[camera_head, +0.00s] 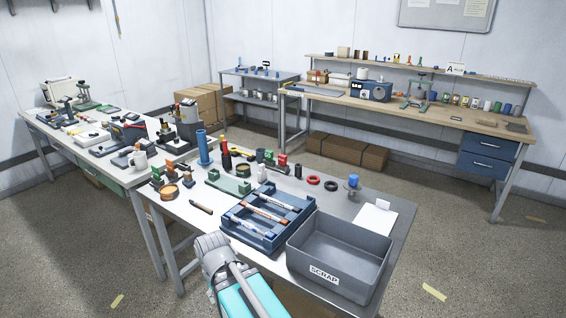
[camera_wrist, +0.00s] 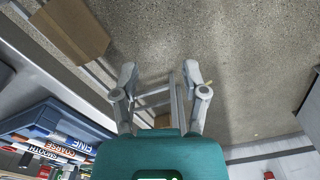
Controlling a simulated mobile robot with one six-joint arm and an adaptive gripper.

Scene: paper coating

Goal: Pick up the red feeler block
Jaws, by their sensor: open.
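A small red block (camera_head: 282,160), which looks like the red feeler block, stands toward the back of the near table, beside a green piece (camera_head: 269,157). It is too small to read any marking. My gripper (camera_wrist: 160,78) is open and empty in the wrist view, with its two fingers spread over the floor and a table leg. In the head view my arm reaches in from the bottom edge, in front of the blue tray, well short of the red block. My fingertips cannot be made out there. I cannot identify the red block in the wrist view.
A blue tray (camera_head: 226,224) holding labelled pens and a grey SCRAP bin (camera_head: 304,258) stand at the near table's front. The tray also shows in the wrist view (camera_wrist: 62,108). A red ring (camera_head: 313,180), black ring (camera_head: 331,186) and blue cylinder (camera_head: 203,148) stand near the red block.

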